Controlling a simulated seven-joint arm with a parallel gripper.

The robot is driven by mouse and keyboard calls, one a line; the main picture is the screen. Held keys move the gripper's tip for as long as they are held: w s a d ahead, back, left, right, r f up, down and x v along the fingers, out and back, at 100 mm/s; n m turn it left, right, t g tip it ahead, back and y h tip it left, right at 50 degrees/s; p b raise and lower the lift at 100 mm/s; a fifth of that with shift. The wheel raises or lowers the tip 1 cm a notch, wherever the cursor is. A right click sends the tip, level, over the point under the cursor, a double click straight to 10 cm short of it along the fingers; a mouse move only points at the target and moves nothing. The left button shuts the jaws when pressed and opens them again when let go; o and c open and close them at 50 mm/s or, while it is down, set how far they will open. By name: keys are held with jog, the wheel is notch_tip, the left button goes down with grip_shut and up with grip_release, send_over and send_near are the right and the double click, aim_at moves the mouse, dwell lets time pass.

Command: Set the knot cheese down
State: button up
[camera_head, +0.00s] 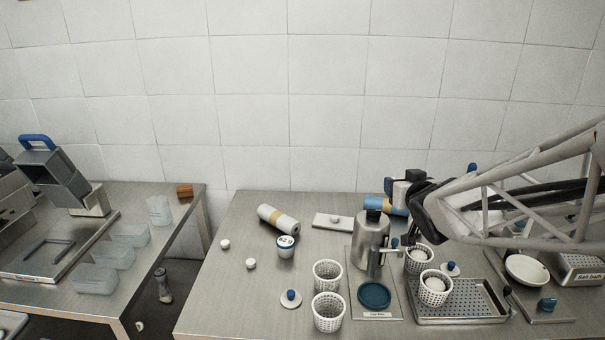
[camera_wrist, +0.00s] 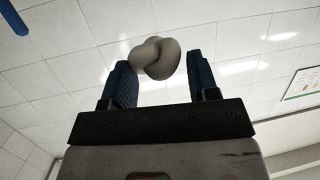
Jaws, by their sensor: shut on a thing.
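My gripper (camera_wrist: 160,75) shows in the wrist view with its two blue ridged fingers on either side of the knot cheese (camera_wrist: 155,58). The cheese is a smooth, grey-beige, knotted lump, held at the fingertips with only wall and ceiling tiles behind it. In the head view my arm reaches in from the right and its dark wrist is above the right part of the steel table (camera_head: 230,300). I cannot make out the fingertips or the held cheese there.
Perforated white baskets (camera_head: 328,313) stand mid-table, and another basket (camera_head: 435,290) holding a white lump is on the perforated drain tray (camera_head: 480,312). A steel canister (camera_head: 370,240), a blue dish (camera_head: 374,295) and a roll (camera_head: 278,219) are nearby. The table's front left is fairly clear.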

jog(key=s+a+f+n+g+y, duration=0.2)
jog(key=s+a+n+y, duration=0.2)
jog(key=s+a, duration=0.75)
jog(key=s+a+f+n+g+y, duration=0.2)
jog(key=s+a+f+n+y, duration=0.15)
jog(key=s+a, duration=0.85)
notch_tip(320, 180, down, 23)
jog(key=s, duration=0.1)
jog(key=shift+d+r+y, duration=0.2)
jog(key=shift+d+y, duration=0.25)
send_near(250, 315)
jog(key=w+a, duration=0.1)
jog(key=w, duration=0.1)
jog(key=w+a+r, duration=0.1)
jog(key=w+a, duration=0.1)
jog(key=shift+a+r, duration=0.1)
jog(key=shift+a, duration=0.15)
dwell(0.3)
jog(key=shift+w+a, duration=1.55)
